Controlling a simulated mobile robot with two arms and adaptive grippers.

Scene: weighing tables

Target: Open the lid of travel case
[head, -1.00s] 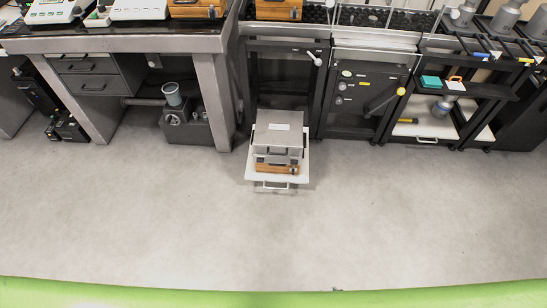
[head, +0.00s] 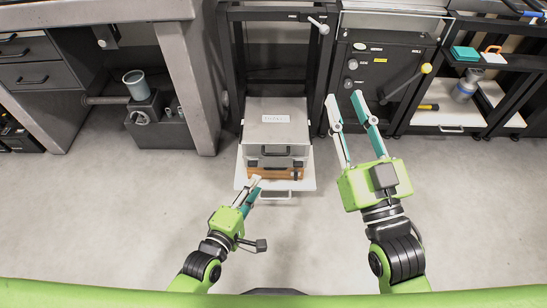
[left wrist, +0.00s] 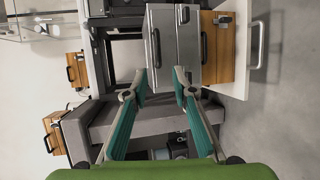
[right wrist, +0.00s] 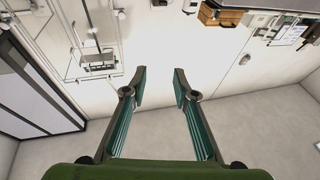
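The travel case (head: 275,130) is a silver-grey box with a label on its top and a dark handle on its front. It lies flat, its lid looks closed, and it rests on a wooden case (head: 277,172) on a pulled-out white drawer (head: 308,178). My left gripper (head: 254,186) is low in front of the stack, close to its front left. The left wrist view shows its fingers apart and empty, with the travel case (left wrist: 162,45) ahead, turned sideways.
A dark rack frame (head: 230,60) stands directly behind the case. A black cabinet with a yellow-knobbed lever (head: 407,84) is to its right. A grey table leg (head: 190,85) stands at the left. The floor (head: 130,215) in front is clear.

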